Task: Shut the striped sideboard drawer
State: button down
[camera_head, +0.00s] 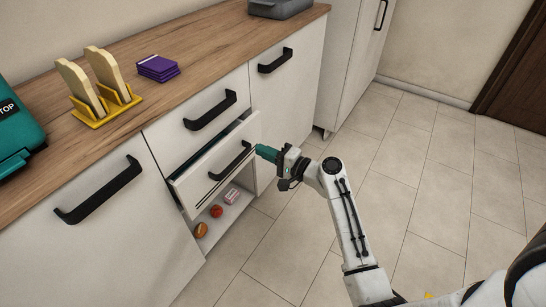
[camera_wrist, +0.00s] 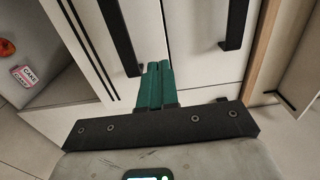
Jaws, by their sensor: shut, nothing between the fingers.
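The striped drawer (camera_head: 203,179) is partly pulled out of the white sideboard, and a dark gap shows behind its front. Its white front has thin dark stripes and a black handle (camera_head: 231,160). In the wrist view the striped front (camera_wrist: 84,40) is at upper left with its handle (camera_wrist: 119,36). My gripper (camera_head: 259,150) is shut and empty, its green fingers pointing at the right end of the drawer front. The shut fingers also show in the wrist view (camera_wrist: 157,68). I cannot tell whether the tips touch the front.
An open shelf below holds a small box (camera_head: 232,196), a red ball (camera_head: 216,211) and an orange item (camera_head: 201,230). The wooden counter (camera_head: 190,90) carries a yellow rack (camera_head: 104,106), purple packets (camera_head: 158,68) and a teal case (camera_head: 18,128).

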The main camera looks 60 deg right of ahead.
aim_at(233, 137)
jog(key=w+b, duration=0.1)
jog(key=w, duration=0.7)
jog(key=shift+w+a, duration=0.1)
jog(key=shift+w, duration=0.05)
jog(key=w+b, duration=0.1)
jog(key=w, duration=0.3)
jog(key=shift+f+b, duration=0.15)
jog(key=shift+b, duration=0.15)
jog(key=shift+w+a+r, duration=0.15)
jog(key=shift+w+r, duration=0.15)
